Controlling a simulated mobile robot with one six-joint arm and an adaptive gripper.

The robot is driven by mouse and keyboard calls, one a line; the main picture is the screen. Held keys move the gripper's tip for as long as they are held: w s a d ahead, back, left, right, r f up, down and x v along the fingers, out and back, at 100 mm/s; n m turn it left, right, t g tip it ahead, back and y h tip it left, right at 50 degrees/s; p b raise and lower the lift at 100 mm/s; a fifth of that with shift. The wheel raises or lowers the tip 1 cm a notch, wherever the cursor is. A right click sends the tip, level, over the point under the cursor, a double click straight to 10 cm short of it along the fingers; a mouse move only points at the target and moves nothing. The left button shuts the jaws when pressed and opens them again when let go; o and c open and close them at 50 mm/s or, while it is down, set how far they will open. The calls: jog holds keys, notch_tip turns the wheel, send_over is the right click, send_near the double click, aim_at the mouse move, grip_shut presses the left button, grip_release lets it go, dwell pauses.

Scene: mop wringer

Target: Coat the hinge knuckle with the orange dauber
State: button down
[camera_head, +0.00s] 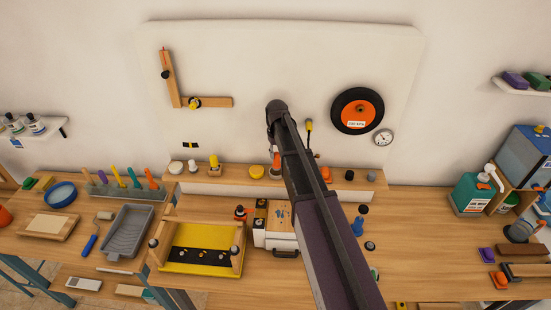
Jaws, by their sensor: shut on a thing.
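My dark arm (335,240) crosses the middle of the view, rising from the bottom to an elbow in front of the wall board. My gripper is not visible; the arm may hide it. An orange-handled tool (152,179) stands at the right end of the rack at left; I cannot tell if it is the dauber. Another orange piece (276,160) shows just left of the arm, partly hidden. Two wooden bars (172,85) form an L on the board, with a yellow and black fitting (194,103) near the corner. I cannot make out which part is the hinge knuckle.
A yellow tray (205,264) with wooden sides and a white box (275,238) stand on the bench, left of my arm. A grey paint tray (128,231) lies farther left. A teal bottle (470,193) is at right. Small pots line the back ledge (225,184).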

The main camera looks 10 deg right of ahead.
jog(key=shift+w+f+n, duration=0.2)
jog(key=shift+f+n, duration=0.2)
jog(key=shift+f, duration=0.05)
dwell(0.3)
jog(key=shift+f+b, duration=0.6)
jog(key=shift+b, duration=0.25)
dwell(1.4)
jog(key=shift+r, duration=0.15)
dwell(0.6)
jog(key=shift+r+p, duration=2.9)
jog(key=shift+p, duration=0.2)
jog(key=shift+f, duration=0.15)
jog(key=shift+f+b, duration=2.3)
jog(key=shift+b, duration=0.2)
jog(key=shift+f+b, duration=0.35)
